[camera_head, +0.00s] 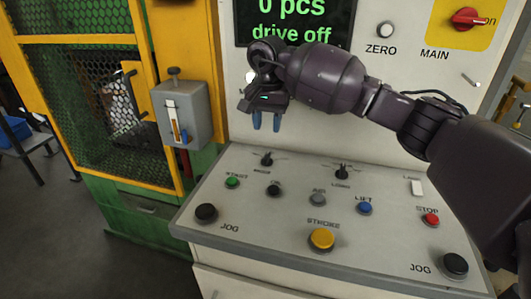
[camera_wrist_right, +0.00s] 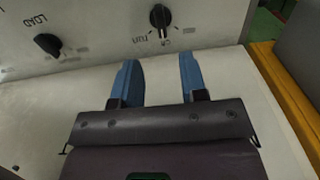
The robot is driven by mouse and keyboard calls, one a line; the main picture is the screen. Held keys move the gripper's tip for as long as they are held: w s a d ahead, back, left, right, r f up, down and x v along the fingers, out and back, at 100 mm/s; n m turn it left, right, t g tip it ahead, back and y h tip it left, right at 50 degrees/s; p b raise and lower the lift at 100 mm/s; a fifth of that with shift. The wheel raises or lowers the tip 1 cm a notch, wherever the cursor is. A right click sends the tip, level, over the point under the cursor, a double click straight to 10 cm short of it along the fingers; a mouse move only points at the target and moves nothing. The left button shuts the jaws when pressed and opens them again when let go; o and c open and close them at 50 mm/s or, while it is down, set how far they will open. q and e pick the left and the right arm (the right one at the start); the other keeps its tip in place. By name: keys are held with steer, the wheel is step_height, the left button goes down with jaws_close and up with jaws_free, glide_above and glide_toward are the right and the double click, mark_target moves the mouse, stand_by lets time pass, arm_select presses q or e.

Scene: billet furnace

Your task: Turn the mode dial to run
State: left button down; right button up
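The mode dial (camera_head: 267,158) is a small black knob at the back left of the sloping control panel, above the word MODE. In the right wrist view the black mode dial (camera_wrist_right: 160,17) is near the top, just beyond and between the fingertips, with small upside-down lettering beside it. I cannot tell for sure which setting it points to. My right gripper (camera_head: 265,122) hangs above the dial with its blue fingers pointing down. In the right wrist view the right gripper (camera_wrist_right: 158,75) has its fingers apart, with nothing between them and clear of the dial. My left gripper is not in view.
A second black dial (camera_head: 342,171) stands to the right. The green start button (camera_head: 232,182), yellow stroke button (camera_head: 322,239), red stop button (camera_head: 431,218) and black jog buttons crowd the panel (camera_head: 270,222). A grey box (camera_head: 184,115) and yellow mesh guard are on the left.

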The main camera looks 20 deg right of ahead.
mark_target(267, 155)
step_height(267, 155, down, 9)
steer(key=shift+f, duration=0.15)
steer(key=shift+c, duration=0.3)
jaws_close()
